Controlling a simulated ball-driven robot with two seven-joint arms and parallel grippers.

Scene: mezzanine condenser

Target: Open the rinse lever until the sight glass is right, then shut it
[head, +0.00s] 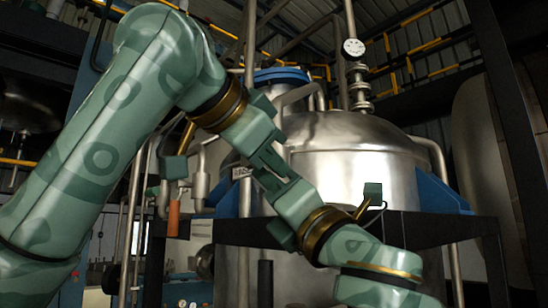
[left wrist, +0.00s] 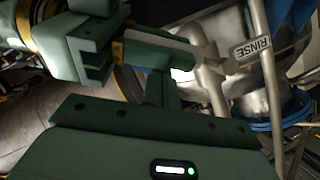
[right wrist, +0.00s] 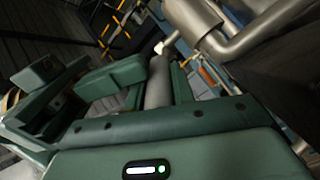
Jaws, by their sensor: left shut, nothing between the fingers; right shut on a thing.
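The white RINSE tag (head: 241,172) hangs on a thin upright pipe in the head view, beside both grippers; it also shows in the left wrist view (left wrist: 252,47). A grey bar, apparently the rinse lever (right wrist: 158,82), lies between the fingers of my right gripper (right wrist: 150,80), which is shut on it. In the head view the lever is mostly hidden behind my grippers. My left gripper (head: 264,158) is shut and empty, very close to my right gripper (head: 278,180); I cannot tell whether they touch. I cannot make out the sight glass or its level.
A large steel vessel (head: 350,165) stands behind the grippers, with a dark beam (head: 400,228) across its front. A round white gauge (head: 354,47) sits on the pipe above it. An orange handle (head: 174,219) hangs at the left. Pipes crowd the space around the grippers.

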